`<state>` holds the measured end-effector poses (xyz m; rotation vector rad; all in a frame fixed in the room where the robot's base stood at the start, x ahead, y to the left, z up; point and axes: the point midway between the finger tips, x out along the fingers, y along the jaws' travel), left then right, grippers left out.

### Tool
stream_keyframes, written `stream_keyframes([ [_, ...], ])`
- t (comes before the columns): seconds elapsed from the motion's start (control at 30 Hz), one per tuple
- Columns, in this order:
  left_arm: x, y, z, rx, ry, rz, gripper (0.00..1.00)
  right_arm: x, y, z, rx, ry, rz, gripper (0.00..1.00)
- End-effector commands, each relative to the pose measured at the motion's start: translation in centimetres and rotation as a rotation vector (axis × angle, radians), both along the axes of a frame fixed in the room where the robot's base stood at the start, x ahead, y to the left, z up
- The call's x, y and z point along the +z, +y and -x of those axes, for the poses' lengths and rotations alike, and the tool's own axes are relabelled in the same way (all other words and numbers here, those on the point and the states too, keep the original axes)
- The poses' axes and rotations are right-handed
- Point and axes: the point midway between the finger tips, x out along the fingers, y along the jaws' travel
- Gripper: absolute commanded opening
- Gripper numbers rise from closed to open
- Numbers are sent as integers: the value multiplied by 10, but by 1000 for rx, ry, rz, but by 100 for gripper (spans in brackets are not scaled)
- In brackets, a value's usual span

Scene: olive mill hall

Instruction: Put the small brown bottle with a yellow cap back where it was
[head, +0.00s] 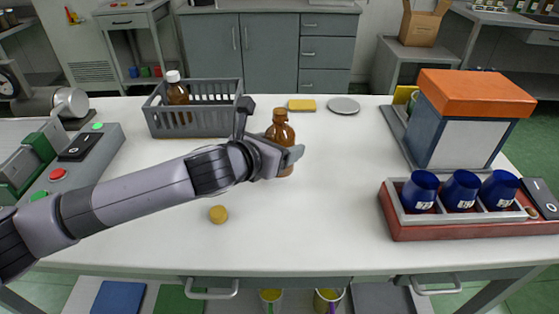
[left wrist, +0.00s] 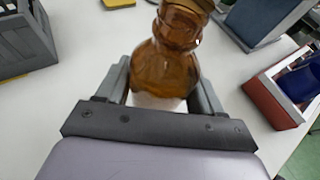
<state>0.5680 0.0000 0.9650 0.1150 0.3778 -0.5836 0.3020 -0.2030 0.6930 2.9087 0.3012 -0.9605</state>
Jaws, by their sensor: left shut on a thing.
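My left gripper (head: 284,160) is shut around the body of a small brown bottle (head: 280,132), near the middle of the white table. The bottle is upright in the head view. Its neck shows brown, with no yellow cap on it. In the left wrist view the bottle (left wrist: 166,66) stands between the two fingers, with a pale label low on its body. I cannot tell whether its base touches the table. A small round yellow cap (head: 218,214) lies on the table in front of my left arm. My right gripper is out of view.
A grey crate (head: 190,124) stands behind left, holding a brown bottle with a white cap (head: 175,88). A yellow block (head: 301,105) and a grey disc (head: 344,106) lie at the back. Right are an orange-topped box (head: 470,110) and a red tray (head: 440,229) with blue cups. The centre-right table is clear.

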Motion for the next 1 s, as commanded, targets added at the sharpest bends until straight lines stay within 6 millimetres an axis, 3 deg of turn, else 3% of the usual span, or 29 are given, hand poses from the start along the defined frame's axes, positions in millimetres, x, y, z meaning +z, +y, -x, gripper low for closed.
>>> stream_keyframes([
  [0.27,-36,0,0,1,2,1,20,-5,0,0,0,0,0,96],
  [0.67,-40,0,0,0,-1,1,20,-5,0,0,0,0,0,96],
  [0.7,-42,0,0,0,2,-1,70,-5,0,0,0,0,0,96],
  [0.77,-42,0,0,0,2,-1,90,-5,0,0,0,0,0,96],
  [1.0,-42,0,0,0,2,0,92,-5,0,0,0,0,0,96],
])
